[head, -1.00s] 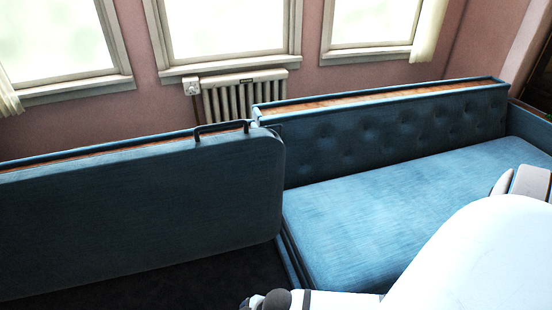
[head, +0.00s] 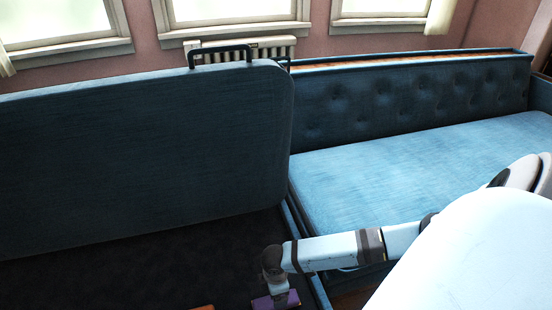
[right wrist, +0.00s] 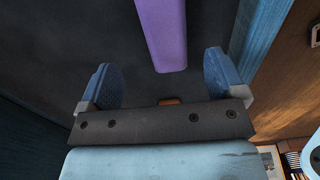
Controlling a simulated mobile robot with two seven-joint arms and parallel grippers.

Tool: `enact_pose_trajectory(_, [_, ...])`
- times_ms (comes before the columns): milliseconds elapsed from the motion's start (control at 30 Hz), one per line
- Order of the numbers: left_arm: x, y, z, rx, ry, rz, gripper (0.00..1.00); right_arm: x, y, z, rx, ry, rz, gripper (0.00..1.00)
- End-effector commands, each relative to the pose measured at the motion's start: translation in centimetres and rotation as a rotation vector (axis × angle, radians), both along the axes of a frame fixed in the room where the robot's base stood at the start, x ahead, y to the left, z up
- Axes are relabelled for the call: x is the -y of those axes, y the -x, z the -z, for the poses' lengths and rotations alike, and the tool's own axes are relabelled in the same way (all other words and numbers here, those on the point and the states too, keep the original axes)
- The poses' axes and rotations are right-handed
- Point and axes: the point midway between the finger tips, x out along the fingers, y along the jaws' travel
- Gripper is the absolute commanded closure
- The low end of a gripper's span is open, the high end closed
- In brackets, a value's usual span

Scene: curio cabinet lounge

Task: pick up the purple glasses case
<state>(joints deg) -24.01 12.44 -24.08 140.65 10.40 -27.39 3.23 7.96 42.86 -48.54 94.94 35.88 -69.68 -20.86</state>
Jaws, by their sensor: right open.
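The purple glasses case (right wrist: 163,32) lies on the dark floor of the opened seat compartment. In the right wrist view it runs from the top edge down to just beyond my right gripper (right wrist: 160,82). The gripper's two blue fingers are apart, with nothing between them, and the case's near end lies ahead of the gap. In the head view my right arm reaches down into the compartment, and a bit of purple (head: 293,298) shows beside its end at the bottom edge. The fingers cannot be made out there. My left gripper is not in view.
The raised blue seat lid (head: 140,160) stands at the left, with a dark handle on top. The closed blue seat (head: 400,165) is at the right. The compartment's blue side wall (right wrist: 262,38) runs close to the right finger. A small orange-brown thing (head: 203,307) shows at the bottom edge.

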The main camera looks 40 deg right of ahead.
Motion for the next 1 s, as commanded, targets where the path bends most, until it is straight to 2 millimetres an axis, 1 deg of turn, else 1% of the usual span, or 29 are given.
enact_pose_trajectory(33, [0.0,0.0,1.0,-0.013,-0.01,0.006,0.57,-0.1,0.0,1.3,0.0,-0.001,0.001,0.11])
enact_pose_trajectory(100, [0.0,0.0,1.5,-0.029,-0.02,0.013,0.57,-0.1,0.0,2.1,0.0,-0.001,0.001,0.11])
enact_pose_trajectory(267, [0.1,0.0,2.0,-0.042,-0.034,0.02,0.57,-0.1,0.0,2.9,0.001,-0.002,0.0,0.11])
enact_pose_trajectory(367, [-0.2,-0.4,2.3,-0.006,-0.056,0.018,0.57,-0.2,0.2,4.1,0.0,-0.002,0.0,0.11])
enact_pose_trajectory(400, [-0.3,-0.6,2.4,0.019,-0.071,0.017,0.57,-0.2,0.3,4.8,0.0,-0.002,0.0,0.11])
enact_pose_trajectory(600, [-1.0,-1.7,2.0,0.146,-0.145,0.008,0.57,-0.3,0.5,7.4,0.0,-0.001,0.0,0.11])
enact_pose_trajectory(700, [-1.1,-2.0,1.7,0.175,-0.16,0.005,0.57,-0.3,0.5,7.9,0.001,0.0,0.0,0.11])
enact_pose_trajectory(933, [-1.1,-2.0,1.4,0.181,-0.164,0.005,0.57,-0.3,0.5,7.8,0.002,-0.001,0.0,0.11])
enact_pose_trajectory(967, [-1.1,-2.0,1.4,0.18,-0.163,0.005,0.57,-0.3,0.5,7.8,0.002,-0.001,0.0,0.15])
enact_pose_trajectory(1000, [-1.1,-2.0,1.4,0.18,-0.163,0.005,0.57,-0.3,0.5,7.8,0.002,-0.001,0.0,0.24])
